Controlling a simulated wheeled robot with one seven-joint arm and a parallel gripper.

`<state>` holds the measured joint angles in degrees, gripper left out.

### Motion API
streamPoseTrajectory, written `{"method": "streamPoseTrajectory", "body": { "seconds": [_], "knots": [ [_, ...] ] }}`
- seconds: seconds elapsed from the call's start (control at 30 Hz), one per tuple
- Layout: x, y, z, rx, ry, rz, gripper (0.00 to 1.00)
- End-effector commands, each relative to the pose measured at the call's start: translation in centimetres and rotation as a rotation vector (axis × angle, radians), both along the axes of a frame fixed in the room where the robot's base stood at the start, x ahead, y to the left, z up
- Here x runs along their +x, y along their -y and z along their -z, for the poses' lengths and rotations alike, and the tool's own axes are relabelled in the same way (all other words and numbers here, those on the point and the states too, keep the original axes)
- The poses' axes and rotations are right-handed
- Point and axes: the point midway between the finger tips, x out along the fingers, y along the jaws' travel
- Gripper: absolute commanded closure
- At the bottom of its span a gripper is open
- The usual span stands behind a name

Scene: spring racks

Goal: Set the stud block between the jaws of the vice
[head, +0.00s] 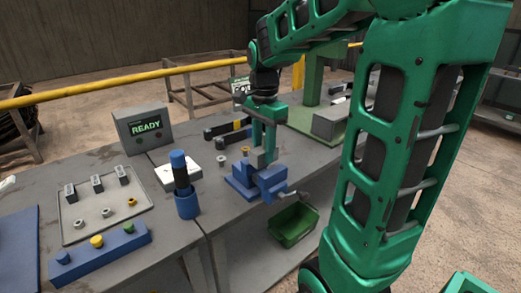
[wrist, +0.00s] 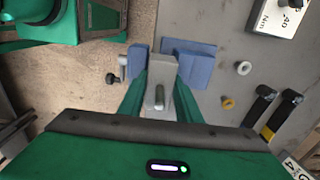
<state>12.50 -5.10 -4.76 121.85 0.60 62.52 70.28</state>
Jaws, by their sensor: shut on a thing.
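The stud block (wrist: 160,69) is a pale grey block with a metal stud. My gripper (wrist: 158,100) is shut on it, one green finger on each side. In the wrist view the block lies between the two blue jaws of the vice (wrist: 195,68); I cannot tell whether it rests on the vice floor. In the head view the blue vice (head: 246,188) stands at the bench's front edge, its handle on the right. My gripper (head: 263,148) points down over it, and the grey block (head: 257,159) shows low between the fingers, partly hidden.
A brass nut (wrist: 228,102) and a grey nut (wrist: 243,68) lie beside the vice. A blue cup (head: 187,206) with a dark tool stands left. A tray (head: 80,231) holds blocks and nuts. Dark bars (head: 228,129) lie behind; a green bin (head: 293,225) sits below the bench edge.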

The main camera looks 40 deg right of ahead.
Motion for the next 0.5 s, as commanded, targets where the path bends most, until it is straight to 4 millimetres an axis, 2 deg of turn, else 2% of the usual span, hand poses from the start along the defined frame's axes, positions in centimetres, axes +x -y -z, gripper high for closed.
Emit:
{"method": "streamPoseTrajectory", "body": {
  "seconds": [0.5],
  "knots": [
    [0.05, 0.01, 0.76, 0.000, 0.001, 0.000, 1.00]
  ]
}}
